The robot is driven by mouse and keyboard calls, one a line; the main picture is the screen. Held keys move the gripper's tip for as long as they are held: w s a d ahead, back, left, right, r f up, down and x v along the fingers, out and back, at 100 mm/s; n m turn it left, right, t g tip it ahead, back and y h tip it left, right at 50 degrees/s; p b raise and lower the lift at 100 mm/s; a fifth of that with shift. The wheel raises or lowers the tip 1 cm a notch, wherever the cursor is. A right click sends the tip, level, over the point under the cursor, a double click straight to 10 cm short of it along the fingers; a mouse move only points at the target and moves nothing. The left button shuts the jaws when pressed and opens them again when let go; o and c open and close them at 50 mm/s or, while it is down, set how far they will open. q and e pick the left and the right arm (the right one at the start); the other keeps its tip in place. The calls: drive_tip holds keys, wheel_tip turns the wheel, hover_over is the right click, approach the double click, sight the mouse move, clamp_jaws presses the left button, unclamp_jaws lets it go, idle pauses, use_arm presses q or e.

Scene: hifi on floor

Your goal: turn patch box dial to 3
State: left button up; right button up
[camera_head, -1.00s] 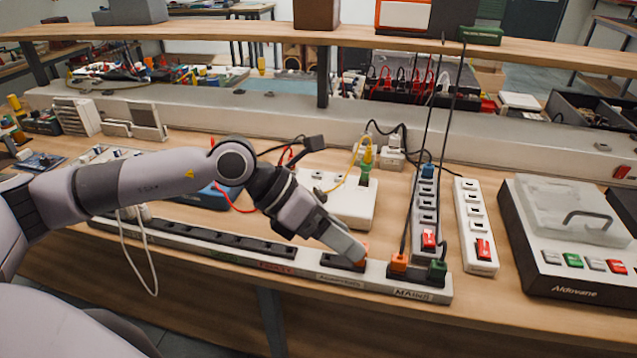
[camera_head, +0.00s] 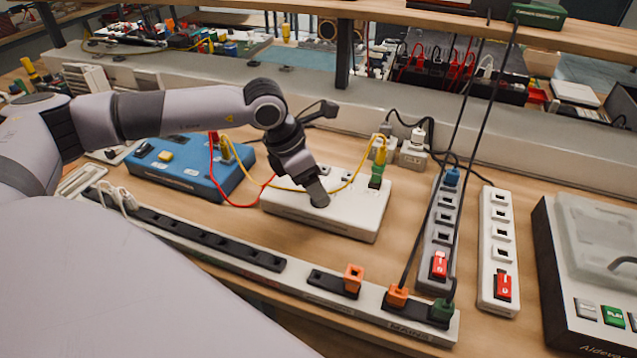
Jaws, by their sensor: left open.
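A low white box (camera_head: 357,217) lies on the bench, with a yellow plug and a green plug (camera_head: 376,175) at its back right. A yellow cable and a red cable run between it and a blue box (camera_head: 178,172) to its left. No label on either box is readable, so I cannot tell for certain which is the patch box. My left gripper (camera_head: 318,197) is open and points down at the top of the white box. Its fingertips are at or just above the surface. No dial is visible; the gripper may hide one. My right gripper is out of view.
A long white socket strip (camera_head: 330,303) runs along the bench front, with an orange plug (camera_head: 353,278) standing up in it. Black cables hang from a shelf above.

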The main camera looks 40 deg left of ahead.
use_arm(q)
drive_tip(key=shift+x, duration=1.05)
drive_tip(key=c, duration=1.1)
drive_tip(key=shift+o, duration=0.2)
